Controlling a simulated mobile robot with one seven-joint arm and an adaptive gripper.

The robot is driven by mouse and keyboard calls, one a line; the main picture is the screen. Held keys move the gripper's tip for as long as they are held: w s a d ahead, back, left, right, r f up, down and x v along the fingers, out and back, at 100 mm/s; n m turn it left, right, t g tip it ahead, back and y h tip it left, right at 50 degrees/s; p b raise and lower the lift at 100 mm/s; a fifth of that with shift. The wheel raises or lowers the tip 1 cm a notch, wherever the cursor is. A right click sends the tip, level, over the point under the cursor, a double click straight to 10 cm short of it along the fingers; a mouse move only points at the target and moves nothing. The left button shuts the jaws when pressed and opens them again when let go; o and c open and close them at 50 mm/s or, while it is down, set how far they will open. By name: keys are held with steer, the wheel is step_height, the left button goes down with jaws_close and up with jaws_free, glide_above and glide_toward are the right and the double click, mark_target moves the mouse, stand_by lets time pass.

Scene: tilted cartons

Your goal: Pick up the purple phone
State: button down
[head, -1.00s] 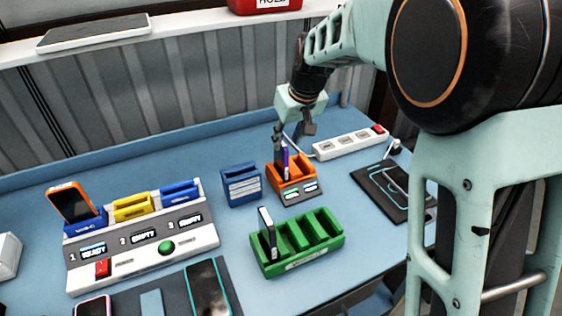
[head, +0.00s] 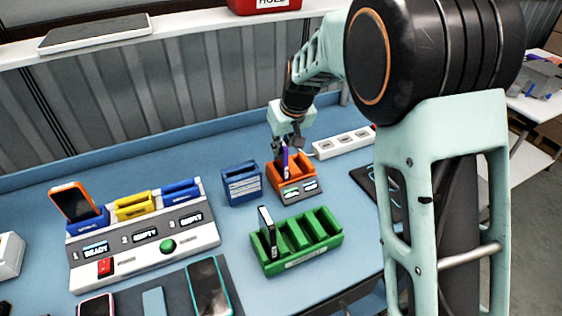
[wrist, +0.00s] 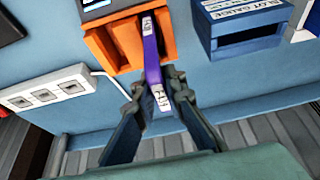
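The purple phone (head: 285,158) stands on edge in the left slot of the orange two-slot holder (head: 305,168). In the wrist view the purple phone (wrist: 152,62) shows as a thin strip with white marks, rising out of the orange holder (wrist: 100,48). My gripper (head: 285,143) is directly above the holder at the phone's upper end. In the wrist view my gripper (wrist: 157,88) is open, with one finger on each side of the phone. Narrow gaps seem to remain between fingers and phone. The phone's lower part is hidden in the slot.
A blue slot gauge (head: 241,184) stands close left of the holder. A green rack (head: 300,240) holding a dark phone is in front. A white power strip (head: 343,143) lies behind right. The charging station (head: 140,240) with an orange phone (head: 73,203) is at left.

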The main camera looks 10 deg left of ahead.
steer(key=shift+r, duration=0.15)
steer(key=shift+r+p, duration=0.45)
steer(key=shift+r, duration=0.05)
step_height(320, 180, up, 2)
steer(key=shift+r+p, duration=0.1)
steer(key=shift+p, duration=0.65)
steer(key=s+d+r+p, duration=0.1)
steer(key=s+d+r, duration=0.2)
steer(key=s+r, duration=0.6)
steer(key=s, duration=0.4)
steer(key=shift+s+r+p, duration=0.3)
steer(key=shift+p, duration=0.1)
steer(key=shift+r+p, duration=0.5)
steer(key=shift+r, duration=0.25)
step_height(320, 180, up, 3)
steer(key=shift+f+p, duration=0.1)
steer(key=shift+p, duration=0.8)
